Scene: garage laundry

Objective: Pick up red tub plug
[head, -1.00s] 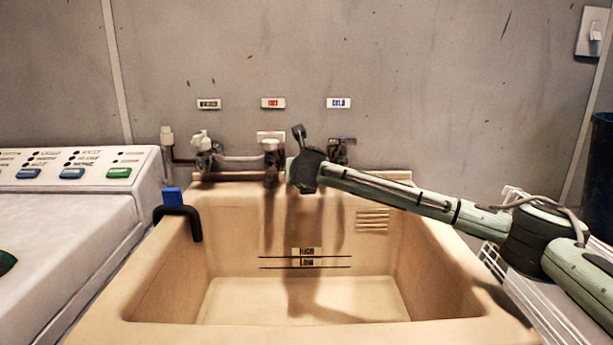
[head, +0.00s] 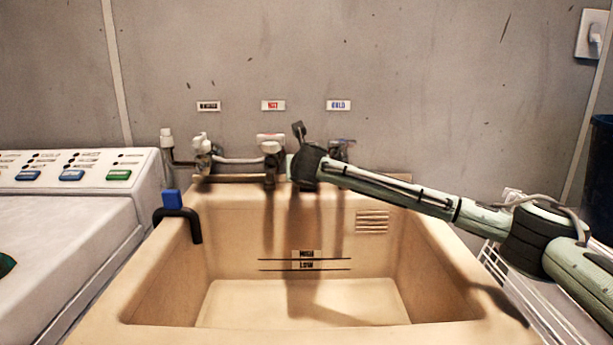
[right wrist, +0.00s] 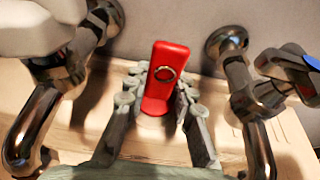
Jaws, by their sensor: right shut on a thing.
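The red tub plug (right wrist: 166,78) shows in the right wrist view, upright on the tan back ledge of the tub, with a small metal ring on its face. My right gripper (right wrist: 157,100) is shut on it, one finger on each side. In the head view my right arm reaches in from the right, and its wrist (head: 306,166) is over the tub's back edge between the taps. That wrist hides the plug and the right gripper's fingers there. My left gripper is not in view.
The tan tub (head: 150,290) is empty, with a black hook with a blue top (head: 176,210) on its left rim. Metal taps (head: 271,150) stand close on both sides of the plug; one also shows in the right wrist view (right wrist: 262,100). A washing machine (head: 60,230) stands left.

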